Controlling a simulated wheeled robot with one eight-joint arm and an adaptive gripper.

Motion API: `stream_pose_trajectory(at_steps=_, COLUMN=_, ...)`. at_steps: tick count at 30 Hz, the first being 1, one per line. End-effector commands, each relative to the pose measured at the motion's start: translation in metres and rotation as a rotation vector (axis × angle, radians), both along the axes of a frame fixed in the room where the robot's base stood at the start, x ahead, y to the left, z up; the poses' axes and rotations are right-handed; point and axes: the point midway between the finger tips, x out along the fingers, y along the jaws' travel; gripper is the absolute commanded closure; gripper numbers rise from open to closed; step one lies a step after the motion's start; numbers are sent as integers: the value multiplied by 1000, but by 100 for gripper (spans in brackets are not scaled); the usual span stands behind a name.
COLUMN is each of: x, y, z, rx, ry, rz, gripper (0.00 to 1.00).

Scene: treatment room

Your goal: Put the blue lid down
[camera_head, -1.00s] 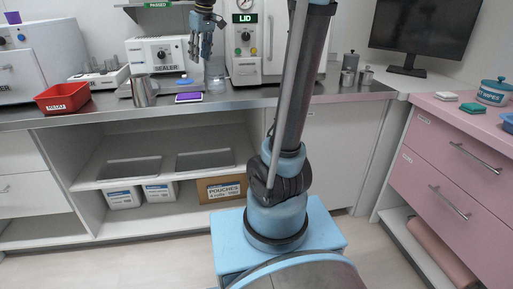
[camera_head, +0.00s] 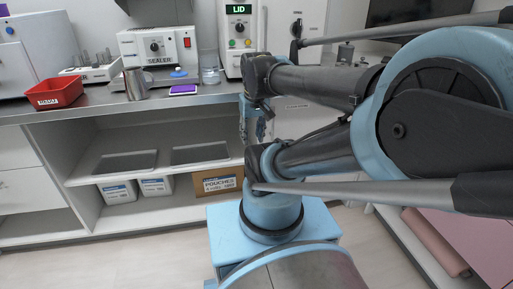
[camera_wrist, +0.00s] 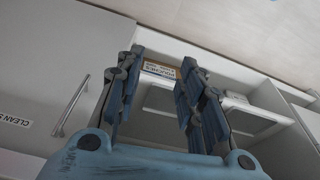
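A small blue and white piece (camera_head: 178,72) lies on the counter in front of the sealer; it may be the blue lid, but it is too small to be sure. A clear glass jar (camera_head: 210,76) stands to its right. My gripper (camera_head: 250,136) hangs fingers-down in front of the counter's front edge, right of the jar and below the counter top. In the wrist view my gripper (camera_wrist: 160,65) has its fingers spread apart with nothing between them.
The sealer (camera_head: 158,50), a metal cup (camera_head: 135,84), a purple-screened device (camera_head: 183,90) and a red bin (camera_head: 54,94) stand on the counter. A pouches box (camera_head: 218,182) sits on the lower shelf.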

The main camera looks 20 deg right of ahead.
Motion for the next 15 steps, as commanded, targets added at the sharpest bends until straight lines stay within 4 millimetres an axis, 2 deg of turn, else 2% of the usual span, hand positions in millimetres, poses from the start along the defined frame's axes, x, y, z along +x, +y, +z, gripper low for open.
stream_pose_trajectory(at_steps=1, x=-10, y=-3, z=-13, rx=-1, ry=2, rz=-20, gripper=65)
stream_pose_trajectory(at_steps=3, x=-20, y=-8, z=-26, rx=-3, ry=5, rz=-43, gripper=65)
stream_pose_trajectory(at_steps=6, x=-28, y=-10, z=-36, rx=-3, ry=7, rz=-62, gripper=65)
stream_pose_trajectory(at_steps=15, x=-30, y=-11, z=-40, rx=-4, ry=7, rz=-68, gripper=65)
